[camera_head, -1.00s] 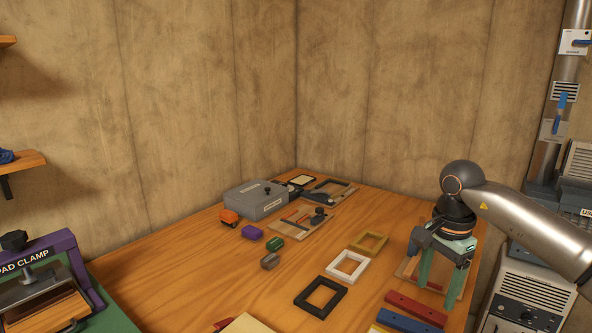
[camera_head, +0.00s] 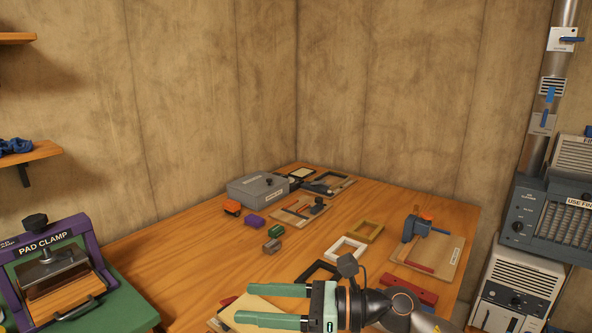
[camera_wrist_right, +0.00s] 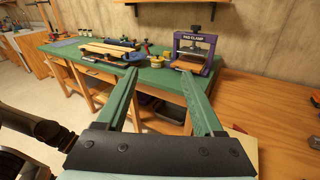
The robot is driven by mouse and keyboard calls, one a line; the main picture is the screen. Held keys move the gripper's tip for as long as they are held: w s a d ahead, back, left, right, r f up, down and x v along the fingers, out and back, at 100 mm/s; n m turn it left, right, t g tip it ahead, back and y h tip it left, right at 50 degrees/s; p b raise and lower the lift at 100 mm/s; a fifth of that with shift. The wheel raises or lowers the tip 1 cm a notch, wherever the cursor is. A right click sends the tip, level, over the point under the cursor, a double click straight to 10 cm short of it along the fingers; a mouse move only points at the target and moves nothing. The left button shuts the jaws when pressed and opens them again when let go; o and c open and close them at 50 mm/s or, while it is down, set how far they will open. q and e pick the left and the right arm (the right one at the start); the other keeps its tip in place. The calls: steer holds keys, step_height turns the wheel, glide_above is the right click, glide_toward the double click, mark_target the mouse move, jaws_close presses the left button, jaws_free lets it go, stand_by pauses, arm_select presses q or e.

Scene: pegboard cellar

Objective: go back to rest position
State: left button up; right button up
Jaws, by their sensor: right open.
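My right gripper (camera_head: 275,304) is in the lower middle of the head view, with two green fingers pointing left. It is open and empty, above the near part of the wooden table (camera_head: 190,270). In the right wrist view its green fingers (camera_wrist_right: 160,85) stand apart, with nothing between them. They point toward a green-topped bench (camera_wrist_right: 75,48) across the room. My right arm comes in at the bottom of the head view and hides part of the black frame (camera_head: 318,270). My left gripper is not in view.
A purple pad clamp (camera_head: 50,262) stands at left. Grey machines (camera_head: 520,285) stand at right. The table's left part is clear.

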steer(key=w+d+r+m+t+h, duration=0.2)
steer(key=d+m+t, duration=0.2)
steer(key=m+t, duration=0.55)
steer(key=w+d+r+m+t+h, duration=0.15)
steer(key=d+m+t, duration=0.35)
steer(key=m, duration=0.8)
steer(key=d+f+m+h, duration=1)
steer(key=f+m+h, duration=0.1)
steer(key=m, duration=0.4)
steer(key=s+d+f+m+g+h, duration=0.1)
steer(key=s+d+f+m+g, duration=0.25)
steer(key=s+f, duration=0.2)
steer(key=s+d+f+m+g+h, duration=0.25)
steer(key=s+f+m, duration=0.2)
steer(key=f, duration=0.25)
steer(key=s+d+f+m+g+y, duration=0.1)
steer(key=s+f+m+g, duration=0.2)
steer(key=s, duration=0.6)
steer(key=s+d+f+m+g, duration=0.1)
steer(key=s+f+g, duration=0.3)
steer(key=s, duration=0.4)
steer(key=w+a+f+t+y, duration=0.1)
steer(key=w+a+f+t, duration=0.1)
steer(key=f, duration=0.3)
steer(key=w+a+f+t+y, duration=0.1)
steer(key=w+a+f+t, duration=0.1)
steer(key=f, duration=0.3)
steer(key=shift+w+a+t+p, duration=0.25)
steer(key=shift+w+t+p, duration=0.1)
steer(key=shift+t, duration=0.4)
